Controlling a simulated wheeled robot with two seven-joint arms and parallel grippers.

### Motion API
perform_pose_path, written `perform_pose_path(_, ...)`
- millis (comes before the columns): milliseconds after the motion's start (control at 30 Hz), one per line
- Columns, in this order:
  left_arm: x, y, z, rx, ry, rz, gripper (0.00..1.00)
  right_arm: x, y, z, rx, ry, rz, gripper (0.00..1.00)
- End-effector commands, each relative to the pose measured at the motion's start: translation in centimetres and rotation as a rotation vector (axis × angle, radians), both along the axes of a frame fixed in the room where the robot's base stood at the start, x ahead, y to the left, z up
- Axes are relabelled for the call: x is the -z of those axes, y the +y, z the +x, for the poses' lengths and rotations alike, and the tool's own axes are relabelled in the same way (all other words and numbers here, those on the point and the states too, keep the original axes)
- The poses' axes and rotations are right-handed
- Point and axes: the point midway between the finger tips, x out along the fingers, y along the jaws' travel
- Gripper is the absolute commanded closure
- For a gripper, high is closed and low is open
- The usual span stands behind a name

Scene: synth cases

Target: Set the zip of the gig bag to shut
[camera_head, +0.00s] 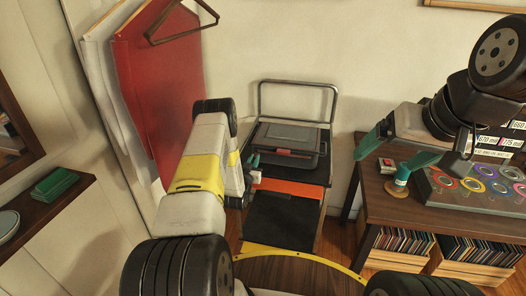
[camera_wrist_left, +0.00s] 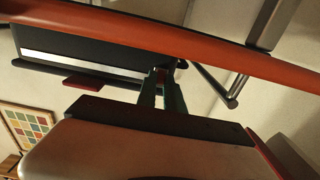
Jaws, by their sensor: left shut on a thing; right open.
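What looks like the gig bag, a black panel (camera_head: 280,222) with an orange band (camera_head: 290,188), lies on the trolley below a dark case. I cannot make out the line of its zip. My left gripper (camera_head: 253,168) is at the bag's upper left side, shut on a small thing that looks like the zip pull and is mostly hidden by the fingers. In the left wrist view the fingertips (camera_wrist_left: 164,76) are together below a long orange-red edge (camera_wrist_left: 150,42). My right gripper (camera_head: 395,150) is open and empty above the desk on the right.
The dark case (camera_head: 288,140) lies on the trolley, in front of its handle (camera_head: 298,83). A desk (camera_head: 390,208) on the right holds a teal spool (camera_head: 402,175), a small red-buttoned box (camera_head: 387,165) and a board with coloured rings (camera_head: 475,188).

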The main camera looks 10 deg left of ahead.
Motion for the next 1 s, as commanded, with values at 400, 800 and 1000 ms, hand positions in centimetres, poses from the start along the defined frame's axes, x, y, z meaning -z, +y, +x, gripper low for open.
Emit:
perform_pose_path(400, 0.0, -2.5, -0.1, 0.004, 0.001, -0.003, 1.0, 0.0, 0.0, 0.0, 0.0, 0.0, 0.0, 0.11)
perform_pose_path(800, 0.1, -13.9, -0.6, 0.006, 0.002, -0.003, 1.0, 0.0, 0.0, 0.0, 0.0, 0.0, 0.0, 0.11)
perform_pose_path(1000, 0.1, -19.2, -0.8, 0.005, 0.002, -0.001, 1.0, 0.0, 0.0, 0.0, 0.0, 0.0, 0.0, 0.11)
